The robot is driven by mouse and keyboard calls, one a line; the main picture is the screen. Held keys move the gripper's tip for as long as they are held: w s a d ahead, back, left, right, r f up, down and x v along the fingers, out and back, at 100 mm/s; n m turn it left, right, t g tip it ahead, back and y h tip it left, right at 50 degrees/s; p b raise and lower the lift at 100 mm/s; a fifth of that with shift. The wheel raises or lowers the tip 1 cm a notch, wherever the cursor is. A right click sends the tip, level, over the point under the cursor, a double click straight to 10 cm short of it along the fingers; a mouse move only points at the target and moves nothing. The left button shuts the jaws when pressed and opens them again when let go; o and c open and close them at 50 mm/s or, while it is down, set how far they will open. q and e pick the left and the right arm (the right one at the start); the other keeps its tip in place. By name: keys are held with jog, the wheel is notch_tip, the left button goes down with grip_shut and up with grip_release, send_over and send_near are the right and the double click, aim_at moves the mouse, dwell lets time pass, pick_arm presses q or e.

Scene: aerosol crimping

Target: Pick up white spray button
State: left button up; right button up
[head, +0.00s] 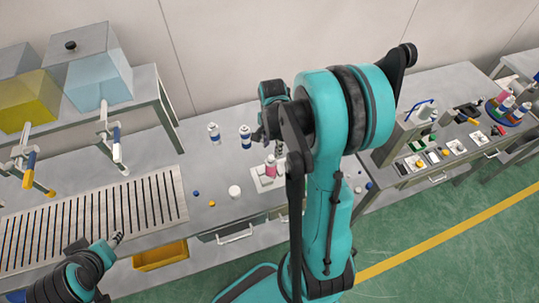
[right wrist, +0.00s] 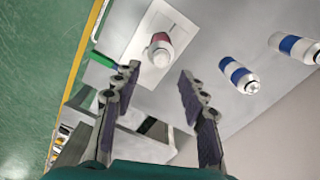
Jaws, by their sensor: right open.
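A white round piece (head: 234,191) lies on the grey table in the head view. I cannot tell whether it is the white spray button. A pink and white can (head: 270,165) stands on a white plate; it also shows in the right wrist view (right wrist: 160,48). My right gripper (head: 262,134) is above the table behind this can, partly hidden by its own arm. In the right wrist view its fingers (right wrist: 155,88) are spread with nothing between them. My left gripper (head: 116,239) is over the slatted rack at lower left; its jaws are too small to judge.
Two white and blue cans (head: 245,136) (head: 214,131) stand at the back. A small blue piece (head: 196,193) and a yellow piece (head: 212,203) lie left of the white piece. The slatted rack (head: 90,215) fills the left. Another bench (head: 440,150) with devices stands right.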

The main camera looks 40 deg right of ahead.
aim_at(271, 157)
notch_tip(271, 157, down, 4)
jog(key=shift+w+a+f, duration=0.1)
jog(key=shift+a, duration=0.05)
jog(key=shift+f, duration=0.2)
jog(key=c, duration=0.7)
jog(key=shift+c, duration=0.2)
jog(key=shift+r, duration=0.1)
jog(key=shift+r, duration=0.6)
jog(key=shift+c, duration=0.9)
notch_tip(271, 157, up, 3)
jog(key=s+d+r, duration=0.2)
jog(key=s, duration=0.1)
jog(key=s+d+r, duration=0.2)
jog(key=s, duration=0.1)
jog(key=s+d+r+p, duration=0.1)
jog(key=s+d+r, duration=0.1)
jog(key=s+d, duration=0.1)
jog(key=shift+s+r, duration=0.3)
jog(key=shift+r, duration=0.05)
